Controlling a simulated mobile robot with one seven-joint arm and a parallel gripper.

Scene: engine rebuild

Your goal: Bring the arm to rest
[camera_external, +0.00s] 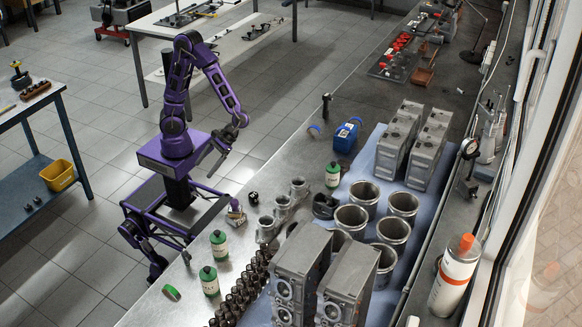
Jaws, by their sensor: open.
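My purple arm stands at the left side of the long metal workbench (385,105). It rises from my wheeled base, bends at the top and reaches down to the right. My gripper (213,165) hangs at the end of the arm, pointing down and to the left, beside my column. It is open, and I see nothing held in it. It is apart from the workbench and the parts on it. The fingertips are small and dark in this view.
Green-and-white bottles (219,244), grey cylinder sleeves (352,219) and engine blocks (348,283) crowd the near bench. A blue box (346,138) stands farther back. A blue side table with a yellow bin (58,175) is at left. Tiled floor around my base is open.

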